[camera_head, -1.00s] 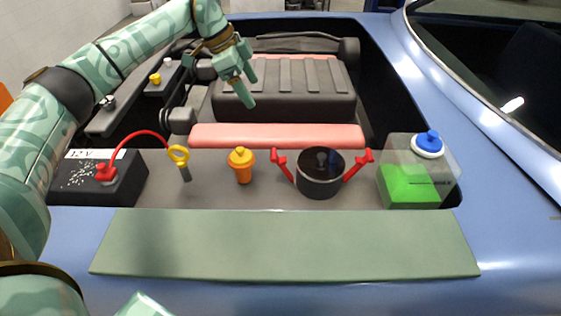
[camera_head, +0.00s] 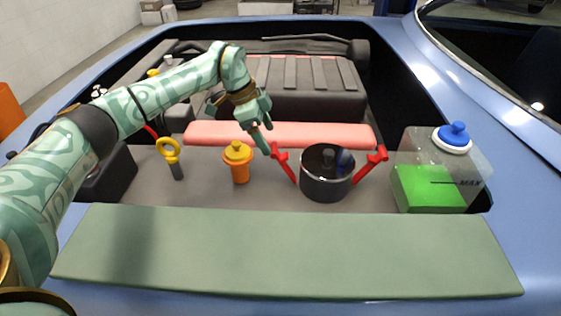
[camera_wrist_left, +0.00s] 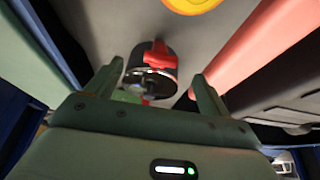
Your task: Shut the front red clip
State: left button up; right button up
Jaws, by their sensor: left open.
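A round black housing (camera_head: 326,188) with a dark lid stands on the grey shelf in the head view. A red clip (camera_head: 283,162) splays up and outward on its left side, and a second red clip (camera_head: 371,165) does the same on its right. My left gripper (camera_head: 267,136) is open and empty, just above and behind the left clip; I cannot tell whether it touches. In the left wrist view the housing (camera_wrist_left: 136,63) and a red clip (camera_wrist_left: 157,52) show between and beyond the open fingers. My right gripper is in neither current view.
An orange bottle (camera_head: 239,170) with a yellow cap and a yellow ring handle (camera_head: 169,150) stand left of the housing. A clear tank with green fluid (camera_head: 428,190) is at right. A pink bar (camera_head: 220,133) runs behind; a green mat (camera_head: 290,250) lies in front.

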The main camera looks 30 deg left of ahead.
aim_at(279, 157)
pick_arm(q)
jog(key=b+x, duration=0.2)
jog(key=x, duration=0.7)
jog(key=shift+b, duration=0.3)
pick_arm(e)
jog(key=f, duration=0.1)
jog(key=s+f, duration=0.1)
jog(key=f, duration=0.1)
jog(key=shift+s, duration=0.15)
jog(key=shift+r, duration=0.1)
